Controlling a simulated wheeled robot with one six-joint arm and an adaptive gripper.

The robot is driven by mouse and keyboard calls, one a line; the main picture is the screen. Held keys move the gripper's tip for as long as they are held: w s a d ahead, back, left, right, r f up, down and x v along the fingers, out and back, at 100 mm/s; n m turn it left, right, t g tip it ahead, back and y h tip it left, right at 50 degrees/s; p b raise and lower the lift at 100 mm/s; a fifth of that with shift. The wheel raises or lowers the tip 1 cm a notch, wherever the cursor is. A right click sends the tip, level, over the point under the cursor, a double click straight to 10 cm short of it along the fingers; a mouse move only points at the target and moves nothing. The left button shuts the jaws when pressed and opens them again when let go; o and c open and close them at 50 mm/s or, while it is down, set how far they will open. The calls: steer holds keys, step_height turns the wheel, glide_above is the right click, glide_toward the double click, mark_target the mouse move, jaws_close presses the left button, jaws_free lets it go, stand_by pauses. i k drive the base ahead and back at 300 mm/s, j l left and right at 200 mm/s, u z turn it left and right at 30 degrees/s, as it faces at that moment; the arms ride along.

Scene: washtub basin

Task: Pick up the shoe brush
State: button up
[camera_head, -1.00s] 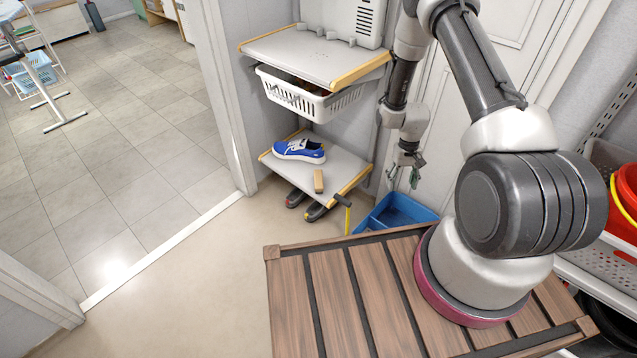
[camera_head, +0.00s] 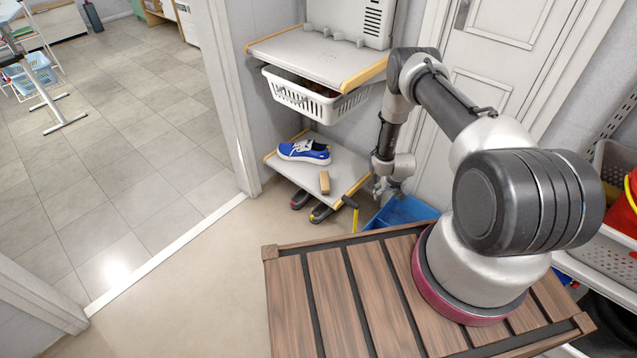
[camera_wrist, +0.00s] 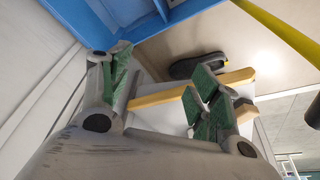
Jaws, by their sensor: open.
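The shoe brush (camera_head: 324,182) is a small tan block lying on the white lower shelf (camera_head: 345,175), in front of a blue shoe (camera_head: 304,151). My gripper (camera_head: 382,192) is to the right of the shelf and apart from the brush, beside the shelf's wooden right edge. In the wrist view my gripper (camera_wrist: 160,95) has its green-padded fingers spread wide with nothing held between them. The shelf's wooden edge shows behind the fingers there.
A blue bin (camera_head: 402,211) stands on the floor below my gripper. A yellow handle (camera_head: 352,212) rises near the shelf's front corner. Dark footwear (camera_head: 320,212) lies under the shelf. A white basket (camera_head: 315,101) hangs above. Floor to the left is clear.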

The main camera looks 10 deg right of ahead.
mark_target(324, 181)
steer(key=i+j, duration=0.15)
steer(key=j, duration=0.2)
steer(key=i+j, duration=0.1)
steer(key=j, duration=0.3)
steer(key=i+j, duration=0.15)
steer(key=j, duration=0.2)
steer(key=i, duration=0.3)
